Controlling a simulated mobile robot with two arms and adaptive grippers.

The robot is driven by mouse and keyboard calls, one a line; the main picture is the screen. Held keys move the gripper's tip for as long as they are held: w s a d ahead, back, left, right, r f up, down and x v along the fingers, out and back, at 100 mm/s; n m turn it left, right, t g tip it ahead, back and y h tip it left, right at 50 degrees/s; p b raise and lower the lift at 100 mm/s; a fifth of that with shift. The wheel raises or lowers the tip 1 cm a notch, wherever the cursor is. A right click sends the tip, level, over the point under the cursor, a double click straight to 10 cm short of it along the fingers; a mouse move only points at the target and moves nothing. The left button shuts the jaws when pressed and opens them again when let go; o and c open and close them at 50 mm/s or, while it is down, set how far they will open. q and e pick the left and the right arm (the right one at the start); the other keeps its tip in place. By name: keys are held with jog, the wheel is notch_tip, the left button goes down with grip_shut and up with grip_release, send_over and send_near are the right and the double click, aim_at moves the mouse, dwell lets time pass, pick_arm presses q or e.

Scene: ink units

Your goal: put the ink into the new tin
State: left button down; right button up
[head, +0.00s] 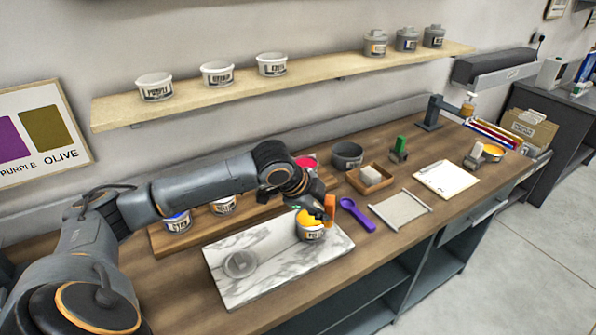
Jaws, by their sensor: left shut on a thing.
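A small tin of yellow-orange ink (311,233) stands upright, open, near the right end of the marble slab (255,285). My left gripper (321,211) is over its rim, shut on an upright orange-handled tool (330,205). The tool's lower end is hidden at the tin, so I cannot tell whether it is in the ink. A dark grey open tin (347,154) stands behind, on the bench; its inside looks empty. A grey round lid-like disc (240,264) lies on the slab's left part. My right gripper is out of view.
A wooden board (165,243) behind the slab carries tins with blue (178,222) and other inks. A purple scoop (355,215), a flat frame (401,211) and a sponge box (370,180) lie to the right. Several labelled tubs line the shelf (200,98).

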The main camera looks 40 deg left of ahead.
pick_arm(q)
jog(key=w+a+r+m+h+p, duration=0.1)
jog(key=w+a+r+m+h, duration=0.15)
jog(key=a, duration=0.55)
jog(key=shift+n+y, duration=0.45)
jog(key=f+b, duration=0.1)
jog(key=f, duration=0.1)
jog(key=f+b, duration=0.4)
jog(key=f, duration=0.1)
jog(key=shift+w+a+f, duration=0.1)
jog(key=shift+w+a, duration=0.3)
jog(key=shift+w+f, duration=0.15)
jog(key=shift+f, duration=0.2)
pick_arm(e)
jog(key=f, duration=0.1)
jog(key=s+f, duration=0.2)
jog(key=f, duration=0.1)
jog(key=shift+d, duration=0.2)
pick_arm(q)
notch_tip(320, 180, up, 8)
jog(key=p, duration=0.6)
jog(key=shift+r+p, duration=0.15)
jog(key=shift+p, duration=0.15)
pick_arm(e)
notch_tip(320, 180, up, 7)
